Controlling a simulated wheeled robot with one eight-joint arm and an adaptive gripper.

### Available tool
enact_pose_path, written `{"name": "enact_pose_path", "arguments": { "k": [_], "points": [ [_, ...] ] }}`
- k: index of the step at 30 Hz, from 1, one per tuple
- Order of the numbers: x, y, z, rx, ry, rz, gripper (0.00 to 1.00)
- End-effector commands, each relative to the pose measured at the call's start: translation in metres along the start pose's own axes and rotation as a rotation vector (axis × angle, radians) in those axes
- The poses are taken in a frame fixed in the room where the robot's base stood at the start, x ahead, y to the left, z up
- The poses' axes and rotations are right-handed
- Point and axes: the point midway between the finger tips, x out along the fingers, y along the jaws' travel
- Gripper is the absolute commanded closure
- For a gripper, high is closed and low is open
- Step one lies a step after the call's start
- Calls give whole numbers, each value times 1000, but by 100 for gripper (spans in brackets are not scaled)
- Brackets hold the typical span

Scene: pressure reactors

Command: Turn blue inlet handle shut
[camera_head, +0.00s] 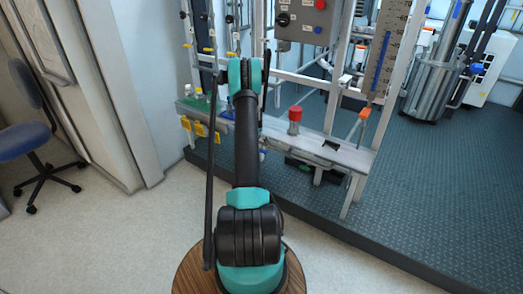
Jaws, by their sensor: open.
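No blue inlet handle can be made out for certain. A blue knob (318,30) sits on the grey control box (300,20) at the top. My teal and black arm (246,140) rises through the middle of the view towards the metal frame. My gripper is not visible; the arm's far end is hidden behind its upper joint. The arm also covers part of the frame and its valves.
A metal frame with a shelf (340,158) stands ahead, carrying a red-capped part (295,115) and an orange-topped part (364,114). Small bottles (198,93) stand left. A raised dark platform (430,180) lies right. A blue chair (25,140) is far left. Pale floor in front is clear.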

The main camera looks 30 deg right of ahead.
Motion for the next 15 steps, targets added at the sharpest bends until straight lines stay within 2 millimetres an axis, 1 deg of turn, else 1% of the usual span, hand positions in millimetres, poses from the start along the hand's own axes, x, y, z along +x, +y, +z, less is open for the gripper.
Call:
{"name": "enact_pose_path", "arguments": {
  "k": [1,7,12,15],
  "points": [
    [10,0,0,1,0,0,24],
    [45,0,0,0,0,0,24],
    [65,0,0,0,0,0,24],
    [72,0,0,0,0,0,24]
  ]
}}
